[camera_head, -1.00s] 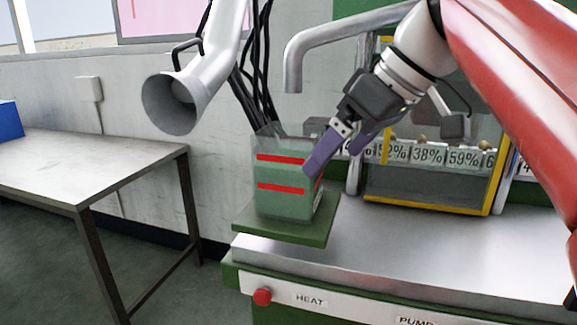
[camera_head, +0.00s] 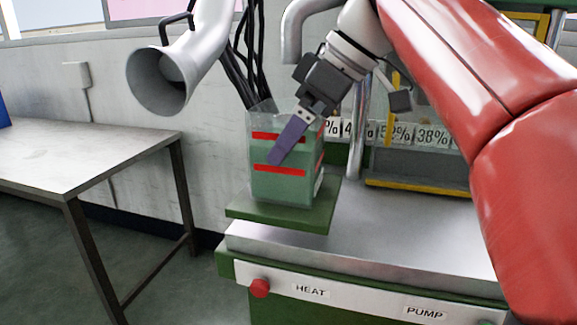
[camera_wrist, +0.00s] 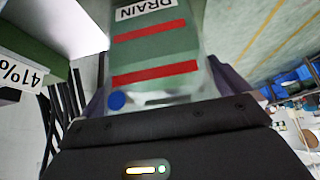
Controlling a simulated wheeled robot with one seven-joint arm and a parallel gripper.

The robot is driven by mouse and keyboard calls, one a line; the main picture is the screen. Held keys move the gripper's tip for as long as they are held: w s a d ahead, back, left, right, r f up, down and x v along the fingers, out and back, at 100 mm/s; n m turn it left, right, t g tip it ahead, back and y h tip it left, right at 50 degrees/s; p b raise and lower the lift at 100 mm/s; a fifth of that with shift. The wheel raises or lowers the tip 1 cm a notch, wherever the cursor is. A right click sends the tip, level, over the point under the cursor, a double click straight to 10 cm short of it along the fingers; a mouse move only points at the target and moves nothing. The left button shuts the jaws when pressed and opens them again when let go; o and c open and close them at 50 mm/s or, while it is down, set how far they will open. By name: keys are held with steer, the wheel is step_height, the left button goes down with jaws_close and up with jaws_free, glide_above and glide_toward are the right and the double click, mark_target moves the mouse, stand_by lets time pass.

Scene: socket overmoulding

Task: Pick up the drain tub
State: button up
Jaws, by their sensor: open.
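The drain tub (camera_head: 284,187) is a clear box with greenish contents and two red bands. It stands upright on a small green shelf (camera_head: 300,214) at the left end of the machine. My gripper (camera_head: 284,148) reaches down at the tub from the upper right; in the head view one purple finger shows in front of the tub and the other is hidden. In the wrist view the tub (camera_wrist: 155,50), with its DRAIN label, lies ahead between the open fingers, with purple showing at both sides. I cannot tell whether the fingers touch it.
A grey funnel-ended pipe (camera_head: 165,75) and black cables (camera_head: 240,60) hang behind the tub. A drain spout (camera_head: 292,35) and a row of percent labels (camera_head: 395,135) stand to the right. A metal table (camera_head: 85,160) is at the left, with a floor gap between.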

steer(key=shift+a+f, duration=0.2)
steer(key=shift+f, duration=0.1)
steer(key=shift+c, duration=0.4)
steer(key=c, duration=1.2)
steer(key=shift+c, duration=0.2)
steer(key=shift+d+r, duration=0.15)
